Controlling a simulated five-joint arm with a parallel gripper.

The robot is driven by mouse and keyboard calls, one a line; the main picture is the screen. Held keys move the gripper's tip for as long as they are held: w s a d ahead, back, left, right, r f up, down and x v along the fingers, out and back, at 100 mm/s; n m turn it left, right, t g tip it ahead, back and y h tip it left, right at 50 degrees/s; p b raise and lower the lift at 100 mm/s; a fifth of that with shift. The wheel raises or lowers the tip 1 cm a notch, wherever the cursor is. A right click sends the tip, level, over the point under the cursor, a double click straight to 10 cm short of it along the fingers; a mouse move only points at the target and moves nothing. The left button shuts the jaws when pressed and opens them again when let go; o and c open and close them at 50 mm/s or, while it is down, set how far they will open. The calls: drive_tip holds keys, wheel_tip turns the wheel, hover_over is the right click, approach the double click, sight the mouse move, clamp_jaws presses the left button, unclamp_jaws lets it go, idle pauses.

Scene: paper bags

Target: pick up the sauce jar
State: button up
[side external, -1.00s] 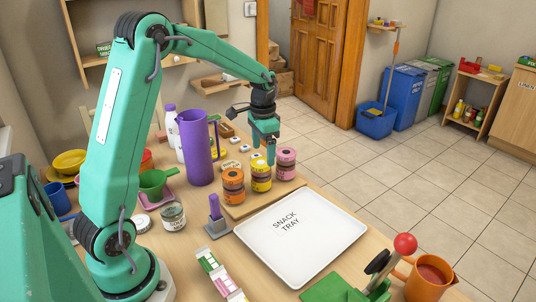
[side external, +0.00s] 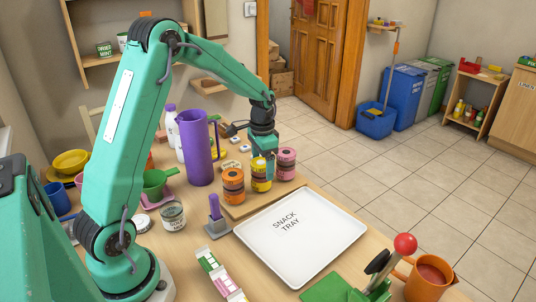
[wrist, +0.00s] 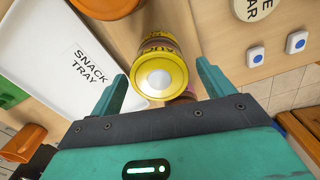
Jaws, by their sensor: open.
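Three lidded jars stand in a row on a wooden board: an orange one (side external: 233,187), a yellow one (side external: 260,178) and a pink one (side external: 286,163). In the wrist view, the yellow jar (wrist: 160,78) shows between the open fingers of my gripper (wrist: 160,72). The orange jar (wrist: 105,8) is at the top, and the pink one (wrist: 187,95) is mostly hidden behind the yellow lid.
A white snack tray (side external: 300,262) lies in front of the jars. A tall purple pitcher (side external: 197,150) stands to their left. An orange mug (side external: 428,278) is at the front right.

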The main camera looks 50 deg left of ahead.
drive_tip(key=shift+f, duration=1.4)
drive_tip(key=c, duration=1.3)
drive_tip(key=shift+o, duration=0.2)
drive_tip(key=shift+r, duration=0.15)
drive_tip(key=shift+r, duration=0.8)
wheel_tip(320, 180, up, 2)
drive_tip(key=shift+r, duration=0.25)
drive_tip(key=s+d+r, duration=0.2)
drive_tip(key=d+r, duration=0.4)
drive_tip(key=d, duration=0.5)
drive_tip(key=shift+s+d+r, duration=0.15)
drive_tip(key=shift+s+r, duration=0.2)
